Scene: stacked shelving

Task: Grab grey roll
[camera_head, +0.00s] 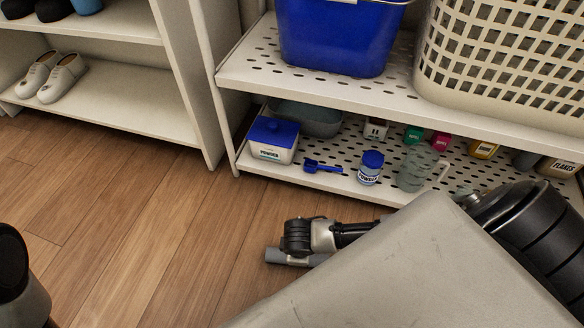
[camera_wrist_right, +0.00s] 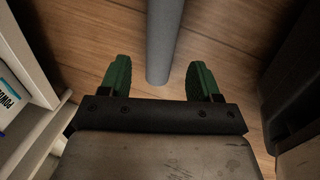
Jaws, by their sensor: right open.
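The grey roll (camera_head: 288,258) is a plain cylinder low over the wooden floor, in front of the right shelving unit. Part of it is hidden behind my right arm in the head view. In the right wrist view the roll (camera_wrist_right: 164,42) runs from the top edge down to an end between the two green fingertips of my right gripper (camera_wrist_right: 158,78). The fingers are spread, with a gap on each side of the roll. In the head view the right gripper's fingers cannot be made out. My left gripper is not in view.
The perforated shelf (camera_head: 330,182) holds a powder box (camera_head: 273,140), a blue scoop (camera_head: 322,167), a powder jar (camera_head: 370,168) and a clear jug (camera_head: 415,168). A blue bin (camera_head: 335,35) and a basket (camera_head: 505,55) stand above. The floor (camera_head: 150,230) at left is clear.

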